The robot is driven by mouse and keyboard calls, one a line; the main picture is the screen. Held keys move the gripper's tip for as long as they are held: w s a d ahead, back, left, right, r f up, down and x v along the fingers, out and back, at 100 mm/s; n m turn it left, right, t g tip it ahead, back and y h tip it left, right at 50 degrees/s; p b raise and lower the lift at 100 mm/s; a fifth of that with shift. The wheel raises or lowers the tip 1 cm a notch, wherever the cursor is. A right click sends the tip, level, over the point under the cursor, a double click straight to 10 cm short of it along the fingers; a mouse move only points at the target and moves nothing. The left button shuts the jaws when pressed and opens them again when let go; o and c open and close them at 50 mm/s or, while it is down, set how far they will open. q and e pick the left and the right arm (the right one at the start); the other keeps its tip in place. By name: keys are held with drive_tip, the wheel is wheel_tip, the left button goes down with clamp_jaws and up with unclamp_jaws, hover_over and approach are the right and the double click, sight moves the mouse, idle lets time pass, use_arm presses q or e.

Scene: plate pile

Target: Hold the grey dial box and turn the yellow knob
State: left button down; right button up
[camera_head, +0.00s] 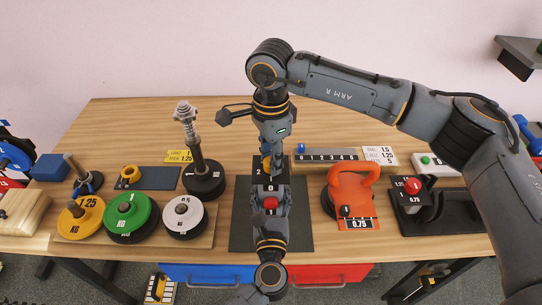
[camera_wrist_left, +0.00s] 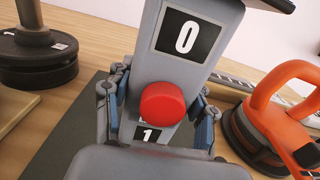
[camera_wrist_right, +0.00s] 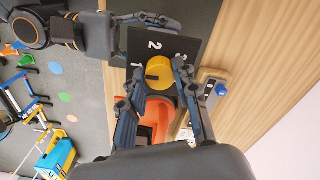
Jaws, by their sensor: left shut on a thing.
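The grey dial box (camera_wrist_left: 165,60) stands upright on a dark mat (camera_head: 240,235), with a red button and panels marked 0 and 1 on the side facing my left wrist. My left gripper (camera_wrist_left: 153,98) is shut on the box, one finger on each side. The yellow knob (camera_wrist_right: 160,73) is on the box's black face, beside printed numbers. My right gripper (camera_wrist_right: 158,75) has its fingers open on either side of the knob, very close to it; contact is not clear. In the head view my right gripper (camera_head: 270,152) hides most of the knob.
On the left are a green weight disc (camera_head: 132,213), a white disc (camera_head: 184,213) and a tall rod on a black base (camera_head: 203,180). Free tabletop lies behind.

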clamp_jaws()
drive_tip(key=m, duration=0.9)
drive_tip(key=shift+m, duration=0.4)
drive_tip(key=shift+w+m, duration=0.1)
drive_tip(key=shift+m, duration=1.8)
use_arm(q)
drive_tip(key=shift+d, duration=0.1)
use_arm(e)
drive_tip(key=o, duration=0.8)
unclamp_jaws()
drive_tip(key=shift+c, duration=0.2)
